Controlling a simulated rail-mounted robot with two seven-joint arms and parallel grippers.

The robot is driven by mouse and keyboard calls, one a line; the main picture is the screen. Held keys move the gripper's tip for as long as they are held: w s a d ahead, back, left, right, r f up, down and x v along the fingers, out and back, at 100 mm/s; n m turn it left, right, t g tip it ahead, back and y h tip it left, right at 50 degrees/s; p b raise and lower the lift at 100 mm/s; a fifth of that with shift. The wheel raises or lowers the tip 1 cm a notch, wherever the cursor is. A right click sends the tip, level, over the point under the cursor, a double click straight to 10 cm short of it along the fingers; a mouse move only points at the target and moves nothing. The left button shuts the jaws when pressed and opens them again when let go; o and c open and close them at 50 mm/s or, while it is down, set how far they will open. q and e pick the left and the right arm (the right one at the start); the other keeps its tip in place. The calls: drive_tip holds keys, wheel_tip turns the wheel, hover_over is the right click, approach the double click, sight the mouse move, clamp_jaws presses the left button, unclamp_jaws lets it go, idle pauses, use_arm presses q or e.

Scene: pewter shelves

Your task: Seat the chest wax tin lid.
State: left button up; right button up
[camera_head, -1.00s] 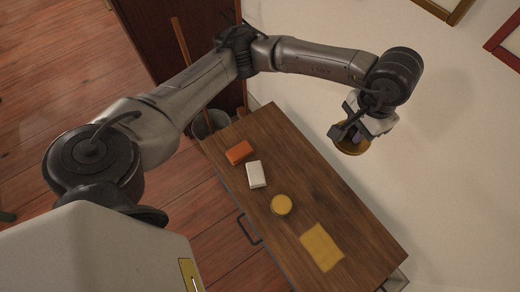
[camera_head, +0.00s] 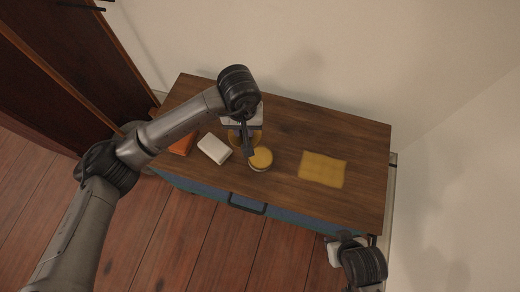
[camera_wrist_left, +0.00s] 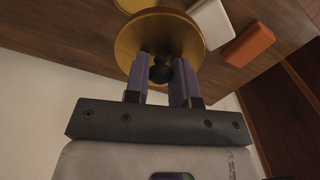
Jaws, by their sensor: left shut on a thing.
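The wax tin (camera_head: 260,160), round with a yellow top, stands open on the wooden top of the chest (camera_head: 290,125). My left gripper (camera_head: 240,135) is shut on the knob of the round gold lid (camera_head: 236,141). It holds the lid above the chest top, just left of the tin in the head view. The arm and gripper hide much of the lid there. In the left wrist view, the lid (camera_wrist_left: 128,45) and its dark knob show between my purple fingers (camera_wrist_left: 162,80). My right gripper (camera_head: 335,250) is by the chest's front right corner; its fingers are unclear.
A white block (camera_head: 214,148) and an orange block (camera_head: 184,144) lie left of the tin. A yellow cloth (camera_head: 322,169) lies flat to its right. The wall stands behind the chest. The chest top's right end is clear.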

use_arm(q)
drive_tip(key=b, duration=0.3)
approach(261, 157)
drive_tip(key=shift+f+b, duration=1.7)
drive_tip(key=shift+f, duration=0.55)
drive_tip(key=shift+f+b, duration=0.4)
drive_tip(key=shift+f, duration=0.05)
use_arm(e)
wheel_tip(261, 157, down, 8)
drive_tip(key=shift+f, duration=0.25)
drive_tip(key=shift+d, duration=0.15)
drive_tip(key=shift+f, duration=0.1)
use_arm(q)
drive_tip(key=shift+a+b, duration=0.1)
drive_tip(key=shift+b, duration=0.2)
use_arm(e)
drive_tip(key=shift+f, duration=0.2)
use_arm(q)
drive_tip(key=shift+f+b, duration=0.45)
drive_tip(key=shift+b, duration=0.05)
use_arm(e)
drive_tip(key=shift+f, duration=0.5)
use_arm(q)
drive_tip(key=shift+f, duration=0.15)
use_arm(e)
drive_tip(key=shift+f, duration=0.25)
